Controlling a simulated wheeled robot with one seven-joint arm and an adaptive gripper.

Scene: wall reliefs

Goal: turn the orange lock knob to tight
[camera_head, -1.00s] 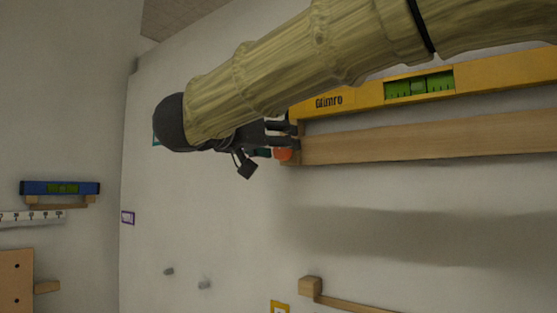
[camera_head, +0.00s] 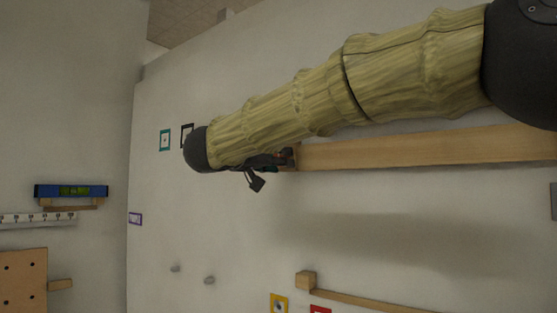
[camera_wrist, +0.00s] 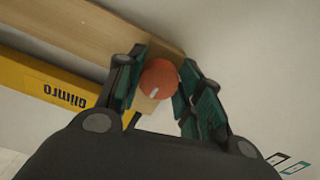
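The orange lock knob (camera_wrist: 160,75) is round, with a short white mark on its face, at the end of a wooden rail (camera_wrist: 85,25). In the wrist view it sits between the two dark, green-padded fingers of my gripper (camera_wrist: 163,62). The fingertips close in on both sides of the knob and appear to touch it. In the head view my gripper (camera_head: 284,156) is at the left end of the rail (camera_head: 430,146), and only a trace of orange shows among the fingers. The white mark points down and slightly left in the wrist view.
A yellow level (camera_wrist: 45,88) lies along the rail in the wrist view; my arm hides it in the head view.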

